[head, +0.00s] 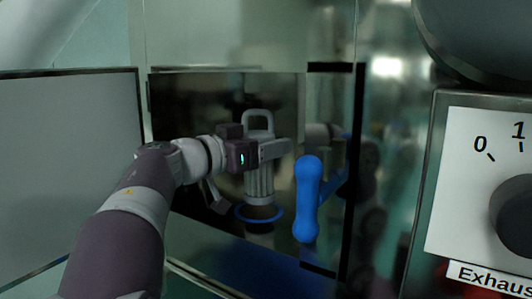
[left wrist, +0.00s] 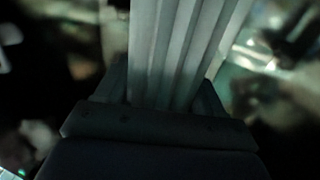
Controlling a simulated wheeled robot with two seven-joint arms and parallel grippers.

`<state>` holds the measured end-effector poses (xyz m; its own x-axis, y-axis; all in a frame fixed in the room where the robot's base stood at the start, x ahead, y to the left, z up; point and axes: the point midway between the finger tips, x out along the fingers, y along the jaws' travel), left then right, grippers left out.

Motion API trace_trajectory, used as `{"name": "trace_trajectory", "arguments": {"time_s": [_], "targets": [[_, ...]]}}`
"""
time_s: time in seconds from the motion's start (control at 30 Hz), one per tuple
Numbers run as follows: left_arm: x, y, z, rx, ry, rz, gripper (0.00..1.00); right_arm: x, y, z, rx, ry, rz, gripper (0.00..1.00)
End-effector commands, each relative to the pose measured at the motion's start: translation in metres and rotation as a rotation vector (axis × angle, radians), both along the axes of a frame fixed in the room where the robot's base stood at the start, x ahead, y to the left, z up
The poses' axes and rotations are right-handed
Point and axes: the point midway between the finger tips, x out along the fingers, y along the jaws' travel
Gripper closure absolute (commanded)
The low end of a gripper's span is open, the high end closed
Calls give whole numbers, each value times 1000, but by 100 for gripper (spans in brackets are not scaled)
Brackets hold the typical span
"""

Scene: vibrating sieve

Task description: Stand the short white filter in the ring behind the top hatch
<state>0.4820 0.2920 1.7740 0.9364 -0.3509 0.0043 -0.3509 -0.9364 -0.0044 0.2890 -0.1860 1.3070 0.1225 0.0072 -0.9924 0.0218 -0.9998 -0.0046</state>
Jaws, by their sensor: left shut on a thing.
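The short white filter (head: 260,187) stands upright inside the dark opening in the head view, with a loop handle on top and a ribbed body. My left gripper (head: 272,151) is shut on it, just below the loop handle. In the left wrist view the ribbed filter (left wrist: 178,50) rises from between the jaws of my left gripper (left wrist: 160,100). The blue ring (head: 279,214) lies directly below the filter's lower end. I cannot tell whether the filter touches it or sits within it. My right gripper is not in view.
A grey panel with a dark frame (head: 70,165), apparently the open hatch, stands left of the opening. A blue handle (head: 308,200) stands out close to the right of the filter. A control box with a dial (head: 480,185) is at the far right.

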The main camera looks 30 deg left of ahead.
Motion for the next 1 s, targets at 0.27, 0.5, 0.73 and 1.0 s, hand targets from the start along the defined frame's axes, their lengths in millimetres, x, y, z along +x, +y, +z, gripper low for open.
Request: {"name": "trace_trajectory", "arguments": {"time_s": [0.27,0.5,0.73,1.0], "targets": [[4,0,-24,0,0,1,72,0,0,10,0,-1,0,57],[4,0,-27,-1,0,0,72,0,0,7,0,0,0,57],[4,0,-29,-1,0,0,6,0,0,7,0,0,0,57],[4,0,-26,-1,1,0,6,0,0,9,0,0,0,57]]}}
